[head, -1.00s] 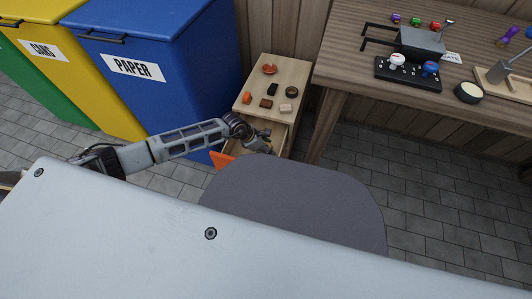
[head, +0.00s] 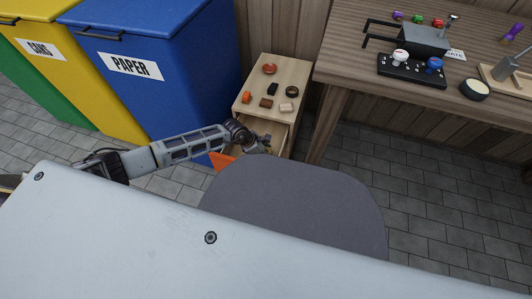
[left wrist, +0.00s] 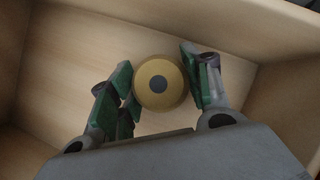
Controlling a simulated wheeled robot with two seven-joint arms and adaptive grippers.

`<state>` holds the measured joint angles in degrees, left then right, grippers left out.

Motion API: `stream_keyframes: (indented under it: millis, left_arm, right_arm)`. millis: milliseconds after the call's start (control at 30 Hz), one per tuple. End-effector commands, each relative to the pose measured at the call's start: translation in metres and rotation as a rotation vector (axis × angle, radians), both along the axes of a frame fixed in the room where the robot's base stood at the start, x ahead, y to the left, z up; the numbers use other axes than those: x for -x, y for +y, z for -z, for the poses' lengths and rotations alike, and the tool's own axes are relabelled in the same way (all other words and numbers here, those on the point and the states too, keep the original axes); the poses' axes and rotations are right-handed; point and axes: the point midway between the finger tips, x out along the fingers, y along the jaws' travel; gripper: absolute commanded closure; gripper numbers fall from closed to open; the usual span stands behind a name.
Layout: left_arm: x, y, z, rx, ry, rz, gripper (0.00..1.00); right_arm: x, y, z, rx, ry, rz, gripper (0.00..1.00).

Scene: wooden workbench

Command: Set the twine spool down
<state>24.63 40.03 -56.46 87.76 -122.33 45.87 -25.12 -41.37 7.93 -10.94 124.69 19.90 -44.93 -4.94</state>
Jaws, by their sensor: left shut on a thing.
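The twine spool (left wrist: 158,85) is a round tan thing with a dark centre, seen end-on in the left wrist view. My left gripper (left wrist: 158,68) is shut on it, with one green-padded finger on each side. Spool and fingers are over the pale wooden floor of an open drawer (left wrist: 60,60); I cannot tell whether the spool touches that floor. In the head view my left gripper (head: 265,146) is at the open drawer (head: 281,136) of the small cabinet, and the spool is barely distinguishable there. My right gripper is not in view.
The small cabinet's top (head: 284,75) holds several small items. A blue paper bin (head: 165,60) stands to its left and a workbench (head: 345,60) to its right. An orange piece (head: 221,160) shows by the drawer. A grey rounded surface (head: 290,215) hides the drawer's near part.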

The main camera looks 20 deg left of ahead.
Motion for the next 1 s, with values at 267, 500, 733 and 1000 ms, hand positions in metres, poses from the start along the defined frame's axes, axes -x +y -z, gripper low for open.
stream_keyframes:
  millis: [267,500,733,1000]
  left_arm:
    - [0.0,0.0,0.002,0.0,0.0,0.0,0.45]
    - [0.0,0.0,0.002,0.0,0.0,0.0,0.3]
    - [0.0,0.0,0.001,0.0,0.0,0.0,0.3]
    - [0.002,0.004,-0.008,0.0,0.0,-0.001,0.3]
  right_arm:
    - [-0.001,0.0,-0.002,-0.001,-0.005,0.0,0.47]
    - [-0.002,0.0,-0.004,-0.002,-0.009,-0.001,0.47]
    - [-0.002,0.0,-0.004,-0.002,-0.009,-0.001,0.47]
    - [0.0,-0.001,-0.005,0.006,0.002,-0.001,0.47]
